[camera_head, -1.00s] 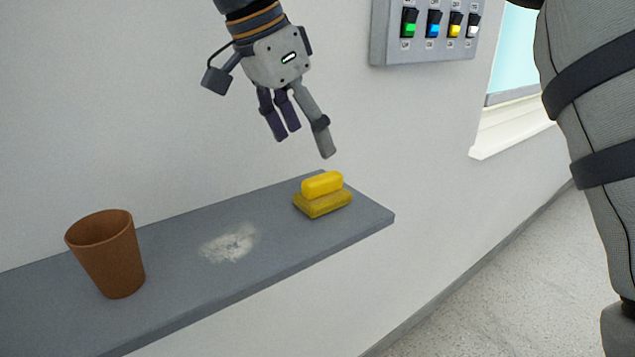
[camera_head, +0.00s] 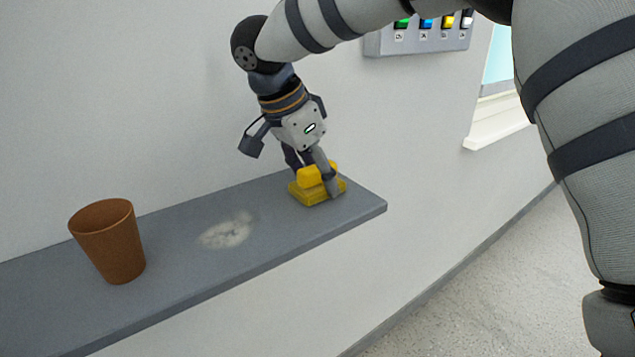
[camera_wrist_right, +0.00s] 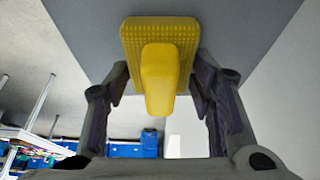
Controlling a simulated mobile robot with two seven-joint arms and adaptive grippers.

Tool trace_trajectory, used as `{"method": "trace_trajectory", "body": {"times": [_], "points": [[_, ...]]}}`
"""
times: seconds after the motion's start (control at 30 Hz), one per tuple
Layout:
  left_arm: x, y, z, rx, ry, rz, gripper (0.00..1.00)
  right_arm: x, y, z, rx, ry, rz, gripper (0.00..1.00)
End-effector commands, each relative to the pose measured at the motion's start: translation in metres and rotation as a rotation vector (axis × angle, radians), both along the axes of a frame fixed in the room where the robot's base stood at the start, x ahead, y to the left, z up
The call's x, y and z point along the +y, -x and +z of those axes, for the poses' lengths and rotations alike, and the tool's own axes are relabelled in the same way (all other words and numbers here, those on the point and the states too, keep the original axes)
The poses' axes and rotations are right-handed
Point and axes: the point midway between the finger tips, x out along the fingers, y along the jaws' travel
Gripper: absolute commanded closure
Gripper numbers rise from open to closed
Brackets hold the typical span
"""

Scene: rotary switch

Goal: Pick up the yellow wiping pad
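The yellow wiping pad (camera_head: 303,194), a flat block with a raised rounded handle, lies near the right end of the grey shelf (camera_head: 170,290). My right gripper (camera_head: 318,178) is lowered over it from above, with one finger in front of the handle and the others partly hidden behind it. In the right wrist view, the pad's handle (camera_wrist_right: 160,80) stands between the fingers, which are open with small gaps on both sides. The pad still rests on the shelf. My left gripper is not in view.
A brown cup (camera_head: 110,245) stands on the shelf at the left. A whitish smudge (camera_head: 228,231) lies on the shelf between cup and pad. A panel of coloured switches (camera_head: 420,38) hangs on the wall, partly hidden by my arm. The shelf ends just right of the pad.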

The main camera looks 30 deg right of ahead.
Motion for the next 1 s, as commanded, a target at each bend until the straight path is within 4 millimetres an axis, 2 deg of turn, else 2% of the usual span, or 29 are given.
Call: {"method": "trace_trajectory", "body": {"times": [0.03, 0.07, 0.4, 0.53, 0.6, 0.8, 1.0], "points": [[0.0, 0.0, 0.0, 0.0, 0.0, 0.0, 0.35, 0.0, 0.0, 0.0, 0.0, 0.0, 0.0, 0.72], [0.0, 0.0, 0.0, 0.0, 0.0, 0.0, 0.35, 0.0, 0.0, 0.0, 0.001, 0.0, 0.0, 0.78], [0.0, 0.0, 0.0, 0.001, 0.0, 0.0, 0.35, 0.0, 0.0, 0.003, 0.0, 0.0, 0.0, 0.78], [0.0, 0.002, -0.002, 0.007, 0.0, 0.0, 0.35, 0.0, -0.001, 0.019, -0.003, -0.001, -0.001, 0.78], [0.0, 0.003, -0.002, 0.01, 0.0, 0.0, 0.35, 0.002, 0.001, 0.035, -0.002, -0.002, 0.001, 0.78], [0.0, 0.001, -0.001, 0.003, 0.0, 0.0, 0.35, 0.032, 0.04, 0.093, -0.006, -0.001, 0.003, 0.78], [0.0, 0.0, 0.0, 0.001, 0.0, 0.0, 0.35, 0.067, 0.086, 0.117, -0.002, 0.001, 0.004, 0.78]]}}
